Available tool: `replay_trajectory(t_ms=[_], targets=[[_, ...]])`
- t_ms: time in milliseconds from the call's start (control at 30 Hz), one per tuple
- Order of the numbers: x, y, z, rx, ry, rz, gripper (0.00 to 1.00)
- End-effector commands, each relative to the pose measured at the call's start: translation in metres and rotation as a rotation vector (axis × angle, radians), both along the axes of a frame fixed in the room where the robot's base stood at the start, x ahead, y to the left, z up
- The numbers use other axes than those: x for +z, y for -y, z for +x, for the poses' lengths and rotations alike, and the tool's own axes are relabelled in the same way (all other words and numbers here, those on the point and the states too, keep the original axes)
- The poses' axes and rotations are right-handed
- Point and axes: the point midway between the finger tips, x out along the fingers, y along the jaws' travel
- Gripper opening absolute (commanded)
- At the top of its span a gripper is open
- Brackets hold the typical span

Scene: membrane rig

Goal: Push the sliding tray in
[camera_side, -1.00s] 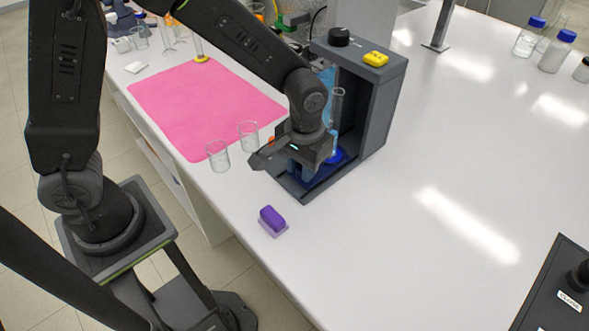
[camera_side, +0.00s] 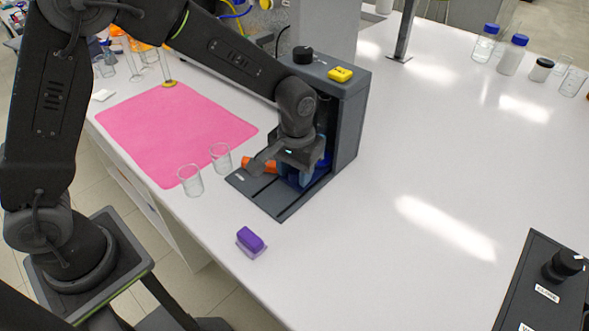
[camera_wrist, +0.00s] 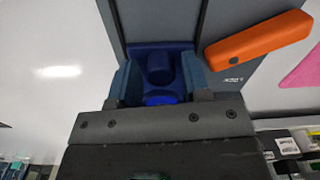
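The grey rig (camera_side: 352,120) stands on the bench with an open-fronted housing and a flat base plate (camera_side: 283,207). My gripper (camera_side: 290,178) is low over the base plate, at the mouth of the housing. The sliding tray is dark blue (camera_side: 324,160), mostly hidden behind my gripper. In the wrist view, the tray (camera_wrist: 160,47) shows with a rounded blue part in front of it. My two blue-grey fingers stand apart on either side of this part, with gaps visible. I cannot tell whether my gripper touches the tray.
An orange bar (camera_wrist: 258,40) lies beside the housing. Two glass beakers (camera_side: 190,181) stand left of the rig by a pink mat (camera_side: 175,130). A purple block (camera_side: 250,240) lies in front.

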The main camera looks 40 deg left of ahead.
Motion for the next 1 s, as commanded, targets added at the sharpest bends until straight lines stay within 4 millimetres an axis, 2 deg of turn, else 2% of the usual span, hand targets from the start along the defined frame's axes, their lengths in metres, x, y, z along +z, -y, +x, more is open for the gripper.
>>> replay_trajectory(t_ms=[100, 333, 467, 567, 800, 1000], targets=[[0.0, 0.0, 0.0, 0.001, -0.001, 0.001, 0.53], [0.001, -0.001, 0.0, 0.001, -0.001, 0.001, 0.53], [0.012, 0.0, 0.0, 0.001, 0.003, -0.001, 0.53], [0.029, 0.0, 0.0, 0.001, 0.004, 0.0, 0.53], [0.084, 0.002, 0.001, 0.0, 0.005, -0.001, 0.53], [0.12, 0.002, 0.0, 0.0, 0.002, -0.001, 0.53]])
